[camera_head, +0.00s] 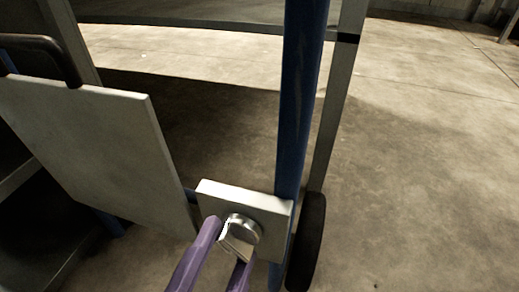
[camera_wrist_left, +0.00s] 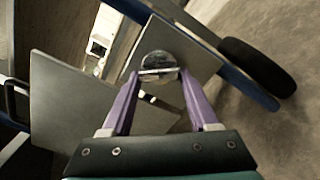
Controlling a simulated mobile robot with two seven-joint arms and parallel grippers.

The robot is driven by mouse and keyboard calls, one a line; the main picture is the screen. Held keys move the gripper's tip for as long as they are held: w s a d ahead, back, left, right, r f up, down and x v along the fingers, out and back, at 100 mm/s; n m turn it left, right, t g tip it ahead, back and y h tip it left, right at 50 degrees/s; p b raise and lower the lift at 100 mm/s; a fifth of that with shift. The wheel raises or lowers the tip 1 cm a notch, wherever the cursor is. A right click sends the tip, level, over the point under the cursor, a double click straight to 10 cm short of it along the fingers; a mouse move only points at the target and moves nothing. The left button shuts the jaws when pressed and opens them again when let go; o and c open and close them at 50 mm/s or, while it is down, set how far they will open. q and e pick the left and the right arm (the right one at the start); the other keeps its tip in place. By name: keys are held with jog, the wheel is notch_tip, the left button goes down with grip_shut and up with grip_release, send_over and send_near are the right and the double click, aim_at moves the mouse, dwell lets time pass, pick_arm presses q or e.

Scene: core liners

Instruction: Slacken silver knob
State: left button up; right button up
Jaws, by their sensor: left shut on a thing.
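The silver knob (camera_head: 243,228) is round and shiny and sits on the face of a pale square plate (camera_head: 268,212) fixed beside a blue post. In the left wrist view the knob (camera_wrist_left: 157,62) shows a raised bar across its face. My left gripper (camera_head: 230,241) has two purple fingers, one on each side of the knob. In the left wrist view the left gripper (camera_wrist_left: 160,76) is shut on the knob's bar, and its fingertips cover the bar's ends. My right gripper is in neither view.
A large grey panel (camera_head: 95,140) with a black handle (camera_head: 42,50) stands to the left. Open concrete floor (camera_head: 430,170) lies to the right.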

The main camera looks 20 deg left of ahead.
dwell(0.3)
pick_arm(q)
jog(key=o, duration=1.4)
jog(key=shift+s, duration=0.1)
jog(key=shift+s, duration=0.35)
jog(key=s+p, duration=0.2)
jog(key=s, duration=0.7)
jog(key=shift+a, duration=0.15)
